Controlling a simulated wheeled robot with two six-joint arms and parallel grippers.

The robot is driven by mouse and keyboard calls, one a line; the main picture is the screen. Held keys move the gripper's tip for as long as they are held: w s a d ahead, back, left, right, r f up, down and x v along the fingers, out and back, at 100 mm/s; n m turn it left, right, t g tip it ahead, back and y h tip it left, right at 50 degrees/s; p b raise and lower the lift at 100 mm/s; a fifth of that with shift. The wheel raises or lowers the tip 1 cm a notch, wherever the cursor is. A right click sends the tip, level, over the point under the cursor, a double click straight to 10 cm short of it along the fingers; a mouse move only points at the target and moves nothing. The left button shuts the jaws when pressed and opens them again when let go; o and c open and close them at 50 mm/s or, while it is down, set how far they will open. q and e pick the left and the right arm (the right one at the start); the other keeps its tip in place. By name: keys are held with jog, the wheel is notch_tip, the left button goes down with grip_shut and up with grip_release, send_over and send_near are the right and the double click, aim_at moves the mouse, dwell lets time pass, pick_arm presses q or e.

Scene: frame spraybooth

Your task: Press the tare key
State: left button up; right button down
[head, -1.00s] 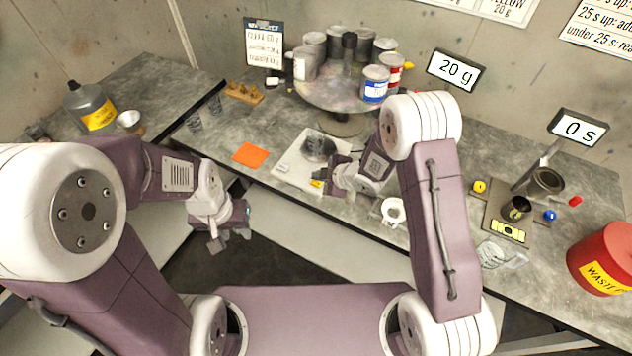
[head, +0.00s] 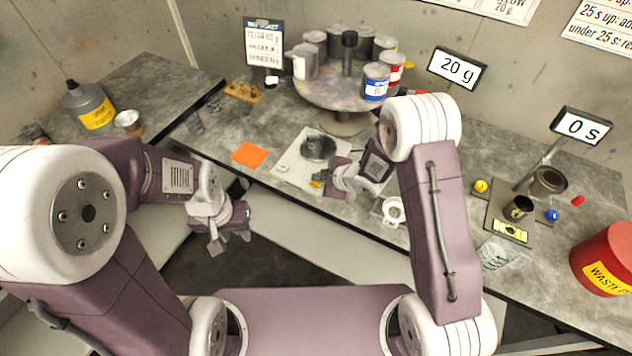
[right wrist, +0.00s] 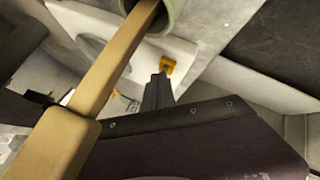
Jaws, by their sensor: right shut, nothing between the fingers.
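The white scale (head: 289,172) lies on the grey bench with a dark round patch on its top. A small orange-yellow key (head: 316,183) sits at its near right edge; it also shows in the right wrist view (right wrist: 167,66). My right gripper (head: 329,187) is shut and empty, just right of the key. In the right wrist view its dark fingertips (right wrist: 158,90) are just below and beside the key; I cannot tell whether they touch it. My left gripper (head: 229,240) hangs off the bench's front edge, apparently open and empty. The display (head: 456,69) reads 20 g.
A turntable (head: 330,100) with several cans stands behind the scale. An orange card (head: 249,155) lies left of it. A white cup (head: 393,211) stands right of my right gripper. A tan bar (right wrist: 95,85) crosses the right wrist view close up.

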aim_at(318, 184)
jog(key=shift+f, duration=0.3)
dwell(0.5)
jog(key=shift+r+p, duration=0.45)
jog(key=shift+r, duration=0.4)
notch_tip(318, 184, up, 5)
jog(key=p, duration=0.4)
jog(key=shift+r, duration=0.15)
dwell(0.4)
